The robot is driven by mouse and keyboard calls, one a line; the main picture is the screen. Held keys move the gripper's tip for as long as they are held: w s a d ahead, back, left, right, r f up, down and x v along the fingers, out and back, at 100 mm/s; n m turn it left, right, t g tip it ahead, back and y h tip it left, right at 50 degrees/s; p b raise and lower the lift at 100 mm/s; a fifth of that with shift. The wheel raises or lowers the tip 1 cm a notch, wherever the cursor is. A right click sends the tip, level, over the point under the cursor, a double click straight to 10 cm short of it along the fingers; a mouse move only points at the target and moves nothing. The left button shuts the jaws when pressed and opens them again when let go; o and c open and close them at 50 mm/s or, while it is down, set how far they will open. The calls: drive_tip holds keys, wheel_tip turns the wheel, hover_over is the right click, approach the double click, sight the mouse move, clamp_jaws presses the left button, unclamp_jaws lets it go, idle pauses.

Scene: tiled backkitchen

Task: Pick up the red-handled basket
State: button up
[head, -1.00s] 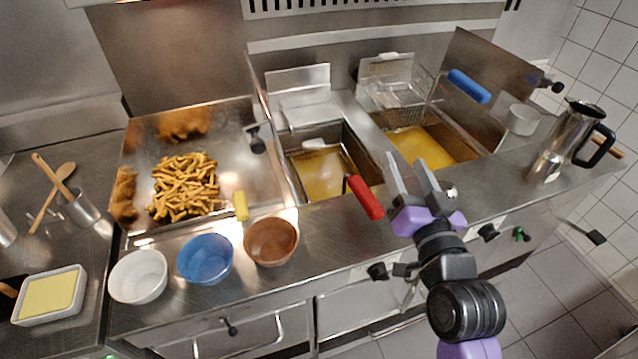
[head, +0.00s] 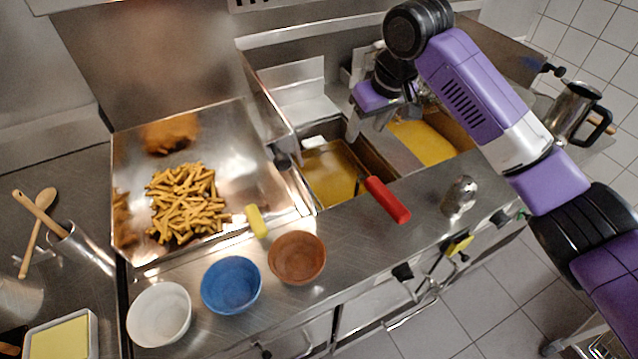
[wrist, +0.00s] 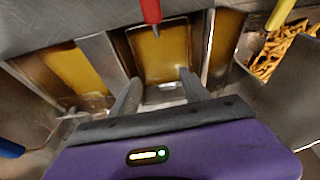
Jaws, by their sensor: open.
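The red-handled basket sits in the left fryer well over yellow oil. In the wrist view my gripper's fingers (wrist: 158,77) point toward the basket's far end, apart from the handle.
A yellow handle (head: 256,221) lies by the fries tray (head: 283,205) on the left. White (head: 159,314), blue (head: 231,285) and brown (head: 297,257) bowls line the front. A shaker (head: 460,196) and steel jug (head: 572,112) stand right. A blue handle (wrist: 10,148) shows in the wrist view.

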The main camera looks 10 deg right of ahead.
sight(373, 180)
drive_tip(key=s+f+g, duration=0.1)
drive_tip(key=s+d+g, duration=0.1)
drive_tip(key=s, duration=0.1)
drive_tip(key=s+f+g+h, duration=0.1)
drive_tip(key=s, duration=0.1)
drive_tip(key=shift+s+d+f, duration=0.1)
drive_tip(key=shift+d+f, duration=0.1)
drive_tip(key=shift+f, duration=0.15)
drive_tip(key=shift+s+d+g, duration=0.15)
drive_tip(key=shift+s+g, duration=0.15)
drive_tip(key=shift+s, duration=0.05)
drive_tip(key=shift+w+f+p, duration=0.15)
drive_tip(key=shift+f+p, duration=0.7)
drive_tip(key=shift+f, duration=3.05)
clamp_jaws()
